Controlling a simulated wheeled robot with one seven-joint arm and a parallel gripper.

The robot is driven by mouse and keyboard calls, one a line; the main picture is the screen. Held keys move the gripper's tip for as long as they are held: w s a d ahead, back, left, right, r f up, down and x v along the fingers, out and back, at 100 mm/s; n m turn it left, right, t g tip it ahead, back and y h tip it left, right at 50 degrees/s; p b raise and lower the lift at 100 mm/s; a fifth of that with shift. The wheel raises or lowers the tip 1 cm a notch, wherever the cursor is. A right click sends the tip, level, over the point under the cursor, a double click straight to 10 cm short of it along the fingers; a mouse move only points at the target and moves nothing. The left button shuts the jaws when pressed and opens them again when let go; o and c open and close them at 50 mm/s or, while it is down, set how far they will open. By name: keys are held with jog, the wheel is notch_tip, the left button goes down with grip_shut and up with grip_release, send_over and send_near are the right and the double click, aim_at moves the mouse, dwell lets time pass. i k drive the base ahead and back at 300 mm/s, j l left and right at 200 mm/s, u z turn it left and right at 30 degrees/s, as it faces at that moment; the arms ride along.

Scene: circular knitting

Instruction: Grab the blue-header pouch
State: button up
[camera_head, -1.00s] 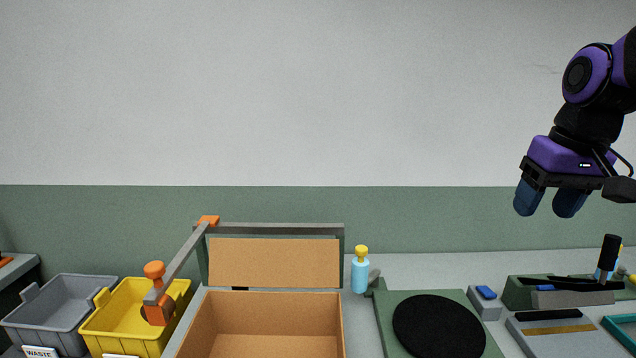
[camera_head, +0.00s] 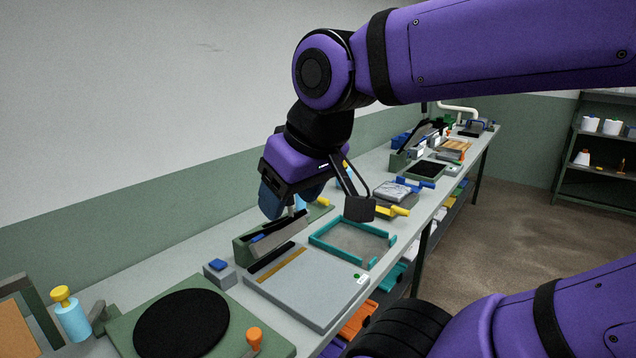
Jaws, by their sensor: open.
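I cannot make out a blue-header pouch for certain. A greyish, clear-looking packet (camera_head: 394,192) lies further along the bench, right of my gripper, among yellow and blue handles; I cannot tell if it is the pouch.
A teal frame (camera_head: 352,243) and a grey scale-like plate (camera_head: 310,287) lie on the bench. A black disc (camera_head: 181,323) on a green base and a blue bottle (camera_head: 73,321) are at lower left. Shelves (camera_head: 600,150) stand far right, with open floor (camera_head: 500,220) between.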

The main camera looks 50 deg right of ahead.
aim_at(388, 193)
jog(key=l+z, duration=1.2)
jog(key=z, duration=0.15)
jog(key=i+l+u, duration=0.4)
jog(key=l, duration=0.2)
jog(key=i+l+u, duration=0.15)
jog(key=l, duration=0.2)
jog(key=i+l+u, duration=0.2)
jog(key=l, duration=0.2)
jog(key=i+l+u, duration=0.2)
jog(key=l, duration=0.2)
jog(key=i+l+u, duration=0.2)
jog(key=l, duration=0.2)
jog(key=k, duration=0.1)
